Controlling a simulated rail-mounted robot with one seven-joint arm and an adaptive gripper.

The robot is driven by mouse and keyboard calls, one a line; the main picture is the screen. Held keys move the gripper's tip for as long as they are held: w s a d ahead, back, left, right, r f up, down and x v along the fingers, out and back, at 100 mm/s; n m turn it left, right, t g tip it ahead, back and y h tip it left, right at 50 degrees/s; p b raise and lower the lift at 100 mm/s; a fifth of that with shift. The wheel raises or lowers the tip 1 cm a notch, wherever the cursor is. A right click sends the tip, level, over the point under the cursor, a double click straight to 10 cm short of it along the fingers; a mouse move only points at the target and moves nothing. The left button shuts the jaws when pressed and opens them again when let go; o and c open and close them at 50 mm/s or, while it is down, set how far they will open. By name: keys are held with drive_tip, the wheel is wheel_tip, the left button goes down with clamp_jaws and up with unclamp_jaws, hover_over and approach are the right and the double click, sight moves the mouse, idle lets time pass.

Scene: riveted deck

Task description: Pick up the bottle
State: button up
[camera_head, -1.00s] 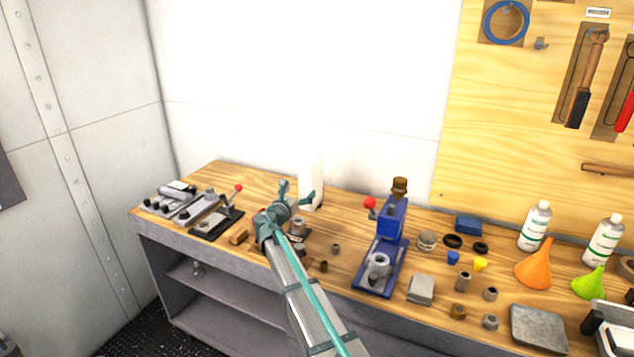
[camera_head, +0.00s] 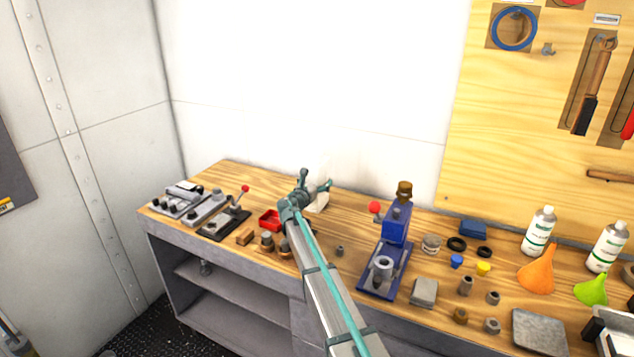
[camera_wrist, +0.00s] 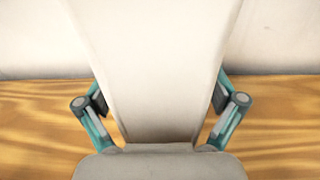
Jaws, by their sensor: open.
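A pale, cream-white bottle (camera_wrist: 155,60) stands upright at the back of the bench and fills the middle of the wrist view. In the head view its lower part (camera_head: 320,203) shows just behind my gripper, and its upper part blends into the white wall. My gripper (camera_head: 317,181) is open, and in the wrist view its teal fingers (camera_wrist: 160,100) are on either side of the bottle. I cannot tell whether either finger pad touches it. The bottle's base is hidden in the wrist view by the grey gripper body.
A blue press (camera_head: 388,255) with a red knob stands right of my arm. Two labelled white bottles (camera_head: 539,232) (camera_head: 606,246) and orange (camera_head: 537,272) and green (camera_head: 590,289) funnels are at the right.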

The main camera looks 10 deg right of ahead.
drive_tip(key=c, duration=1.5)
drive_tip(key=shift+c, duration=1)
drive_tip(key=shift+r, duration=0.2)
